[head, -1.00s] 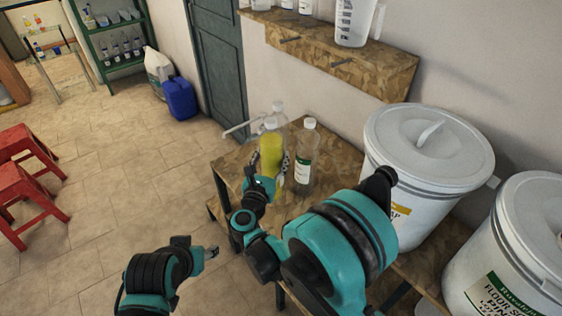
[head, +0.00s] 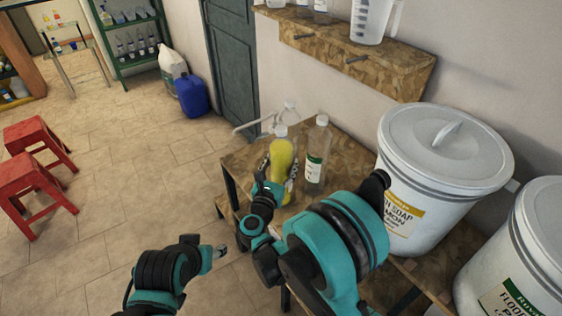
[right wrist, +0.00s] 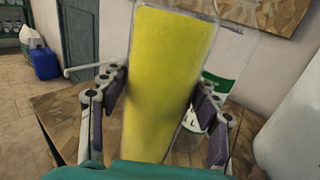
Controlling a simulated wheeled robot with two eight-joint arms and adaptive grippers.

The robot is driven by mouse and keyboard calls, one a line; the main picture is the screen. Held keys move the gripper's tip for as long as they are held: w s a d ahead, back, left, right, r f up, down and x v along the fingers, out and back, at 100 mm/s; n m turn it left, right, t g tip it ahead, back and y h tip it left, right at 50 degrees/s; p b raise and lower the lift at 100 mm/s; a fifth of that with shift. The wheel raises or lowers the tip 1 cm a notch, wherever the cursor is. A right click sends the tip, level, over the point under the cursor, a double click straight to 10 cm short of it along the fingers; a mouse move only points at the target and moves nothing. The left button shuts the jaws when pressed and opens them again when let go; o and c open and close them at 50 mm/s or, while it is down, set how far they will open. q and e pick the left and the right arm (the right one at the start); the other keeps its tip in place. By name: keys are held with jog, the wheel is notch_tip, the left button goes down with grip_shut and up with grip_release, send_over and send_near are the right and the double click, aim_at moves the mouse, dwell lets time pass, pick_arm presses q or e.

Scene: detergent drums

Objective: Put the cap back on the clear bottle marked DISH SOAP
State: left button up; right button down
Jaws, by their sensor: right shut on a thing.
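My right gripper (right wrist: 157,105) is shut on a bottle of yellow liquid (head: 281,156), its fingers on both sides of it. The yellow bottle (right wrist: 160,60) fills the middle of the right wrist view. I cannot tell whether its base touches the table. A clear bottle with a green and white label (head: 315,160) stands just right of it, with a whitish top; its label is too small to read. I cannot make out a loose cap.
The wooden table (head: 345,160) carries the bottles. A large lidded white bucket (head: 440,165) stands to their right, with another (head: 520,250) nearer. A wooden wall shelf (head: 350,48) hangs above. Open floor with red stools (head: 35,180) lies left.

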jog(key=shift+c, duration=2.1)
grip_release()
jog(key=shift+f, duration=0.1)
jog(key=shift+s+a+r, duration=0.1)
jog(key=shift+s+r, duration=0.1)
jog(key=shift+s, duration=0.05)
jog(key=p+v, duration=0.1)
jog(key=v, duration=1)
jog(key=shift+s, duration=0.25)
jog(key=shift+a, duration=0.1)
